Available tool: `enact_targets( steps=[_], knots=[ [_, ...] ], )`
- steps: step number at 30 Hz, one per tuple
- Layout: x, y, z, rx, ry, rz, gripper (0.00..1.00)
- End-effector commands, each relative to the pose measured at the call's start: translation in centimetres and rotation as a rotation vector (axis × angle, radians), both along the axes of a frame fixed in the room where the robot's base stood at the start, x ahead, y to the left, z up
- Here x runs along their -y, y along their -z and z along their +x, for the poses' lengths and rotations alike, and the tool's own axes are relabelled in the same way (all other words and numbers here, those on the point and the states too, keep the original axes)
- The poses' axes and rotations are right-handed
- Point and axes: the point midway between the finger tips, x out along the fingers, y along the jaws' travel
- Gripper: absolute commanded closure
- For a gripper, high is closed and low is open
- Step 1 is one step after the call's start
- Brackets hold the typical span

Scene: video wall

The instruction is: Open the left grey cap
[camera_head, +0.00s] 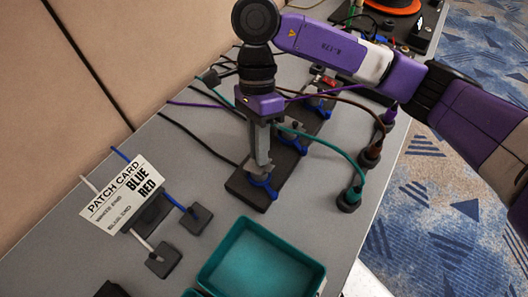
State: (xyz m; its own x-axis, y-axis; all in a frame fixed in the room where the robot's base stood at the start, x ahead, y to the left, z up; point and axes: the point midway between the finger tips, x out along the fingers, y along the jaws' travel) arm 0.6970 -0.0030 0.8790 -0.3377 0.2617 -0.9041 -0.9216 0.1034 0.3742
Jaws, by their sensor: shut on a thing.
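A long black block (241,186) on the grey table carries a row of fittings with blue parts. The left one, at the block's near end, has a blue part (266,188) showing at its foot. My gripper (261,170) points straight down at this left fitting, its grey fingers shut on the left grey cap. The fingers hide most of the cap, so I cannot tell how far it stands open. The middle blue part (296,146) and the far one (319,112) stand behind, to the right.
Green (349,199) and dark red (370,156) cable plugs stand right of the block, their cables crossing near my gripper. A teal tray (262,256) lies in front. A patch card (122,194) and black blocks lie left. A beige partition borders the back.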

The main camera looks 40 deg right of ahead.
Motion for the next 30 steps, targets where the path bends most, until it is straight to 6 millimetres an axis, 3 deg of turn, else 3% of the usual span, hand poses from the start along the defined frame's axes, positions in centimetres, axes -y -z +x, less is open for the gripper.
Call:
enact_targets(
  steps=[15,30],
  knots=[
    [-0.8,-0.5,2.8,-0.433,0.003,-0.148,1.00],
    [-1.2,-0.1,4.2,-0.664,0.003,-0.223,1.00]
  ],
)
